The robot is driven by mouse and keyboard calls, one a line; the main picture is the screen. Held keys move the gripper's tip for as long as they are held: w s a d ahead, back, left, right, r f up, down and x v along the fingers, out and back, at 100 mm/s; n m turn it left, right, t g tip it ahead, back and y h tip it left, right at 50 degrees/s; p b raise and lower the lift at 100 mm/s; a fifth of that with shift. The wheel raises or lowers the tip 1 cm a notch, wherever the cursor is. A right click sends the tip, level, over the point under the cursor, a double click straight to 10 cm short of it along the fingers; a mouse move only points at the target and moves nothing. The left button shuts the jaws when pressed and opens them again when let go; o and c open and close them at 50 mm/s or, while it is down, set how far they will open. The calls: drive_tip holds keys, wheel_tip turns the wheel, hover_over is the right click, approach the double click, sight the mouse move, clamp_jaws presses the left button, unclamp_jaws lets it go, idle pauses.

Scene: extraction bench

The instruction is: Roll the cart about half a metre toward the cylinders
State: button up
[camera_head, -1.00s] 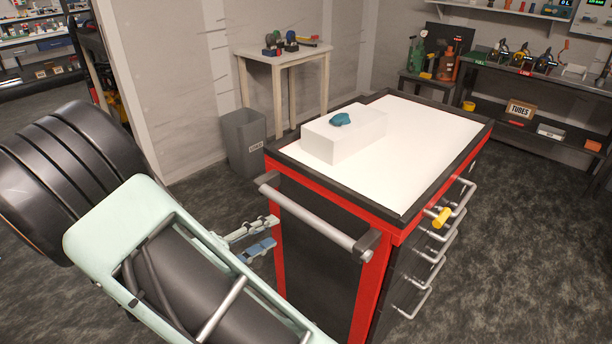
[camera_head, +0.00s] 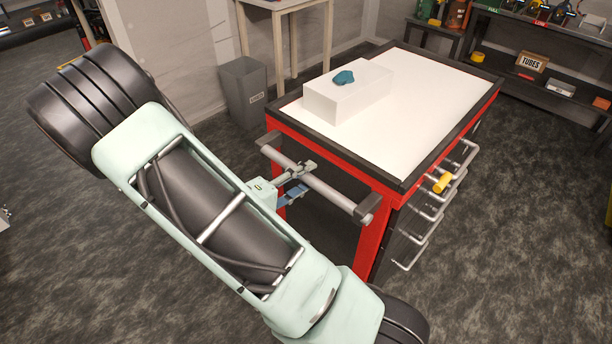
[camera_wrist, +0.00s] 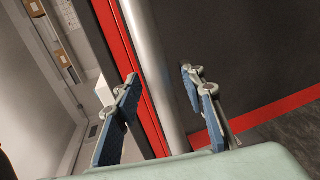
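The cart (camera_head: 440,108) is red and black with a white top, and stands right of centre in the head view. Its grey handle bar (camera_head: 332,195) runs along the near end; it also shows in the wrist view (camera_wrist: 148,50). My gripper (camera_head: 300,178) is at the bar. In the wrist view my gripper (camera_wrist: 160,76) is open, with the bar between its fingers and gaps on both sides. The cylinders, one green (camera_head: 427,9) and one orange (camera_head: 457,14), are at the back beyond the cart, cut off by the top edge.
A white box (camera_head: 345,98) with a teal item (camera_head: 343,77) lies on the cart top. A yellow object (camera_head: 442,183) is at the side drawer handles. A grey bin (camera_head: 243,92) and a wooden table (camera_head: 277,8) stand behind left. A dark shelf bench (camera_head: 520,82) is back right; floor right of the cart is clear.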

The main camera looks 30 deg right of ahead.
drive_tip(key=shift+w+d+f, duration=0.1)
drive_tip(key=shift+w+d, duration=0.1)
drive_tip(key=shift+d, duration=0.2)
clamp_jaws()
